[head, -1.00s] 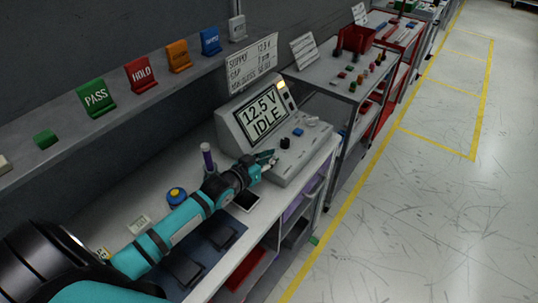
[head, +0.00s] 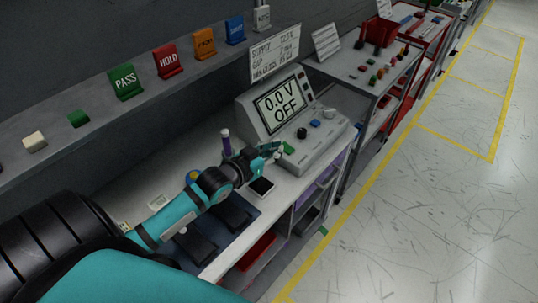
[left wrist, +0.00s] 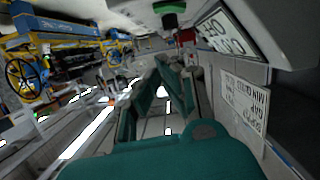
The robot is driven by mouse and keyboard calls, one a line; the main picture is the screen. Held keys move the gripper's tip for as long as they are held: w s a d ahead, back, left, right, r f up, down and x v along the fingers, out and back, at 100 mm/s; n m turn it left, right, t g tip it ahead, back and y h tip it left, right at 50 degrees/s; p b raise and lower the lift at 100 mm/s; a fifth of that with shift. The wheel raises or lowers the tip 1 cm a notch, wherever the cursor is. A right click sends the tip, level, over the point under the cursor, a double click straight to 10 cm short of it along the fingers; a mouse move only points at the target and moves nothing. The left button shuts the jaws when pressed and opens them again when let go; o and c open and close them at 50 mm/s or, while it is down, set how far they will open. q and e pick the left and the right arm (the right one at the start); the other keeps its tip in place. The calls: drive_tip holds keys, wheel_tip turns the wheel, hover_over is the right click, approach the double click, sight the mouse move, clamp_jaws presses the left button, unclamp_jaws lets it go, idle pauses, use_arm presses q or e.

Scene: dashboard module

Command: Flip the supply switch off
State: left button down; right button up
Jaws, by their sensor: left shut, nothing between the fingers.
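The supply unit (head: 322,150) stands on the bench, its screen (head: 283,107) reading "0.0 V OFF". Its sloped front carries a green part (head: 288,148) at the left end, then a black knob (head: 302,133), a blue button (head: 315,124) and a pale knob (head: 329,113). I cannot tell for sure which is the switch. My left gripper (head: 276,151) is shut and empty beside the unit's left end, close to the green part. The left wrist view shows its fingers (left wrist: 162,66), with the tilted screen (left wrist: 222,38) at upper right. My right gripper is not in view.
A dark phone-like slab (head: 262,187) lies under my left gripper. A shelf with PASS (head: 125,81) and HOLD (head: 168,60) signs runs along the wall. The floor at right is clear.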

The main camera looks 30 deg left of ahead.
use_arm(q)
drive_tip(key=v, duration=0.2)
drive_tip(key=shift+s+r, duration=0.15)
drive_tip(key=shift+s, duration=0.25)
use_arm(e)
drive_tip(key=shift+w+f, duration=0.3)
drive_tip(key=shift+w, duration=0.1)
use_arm(q)
drive_tip(key=shift+d, duration=0.1)
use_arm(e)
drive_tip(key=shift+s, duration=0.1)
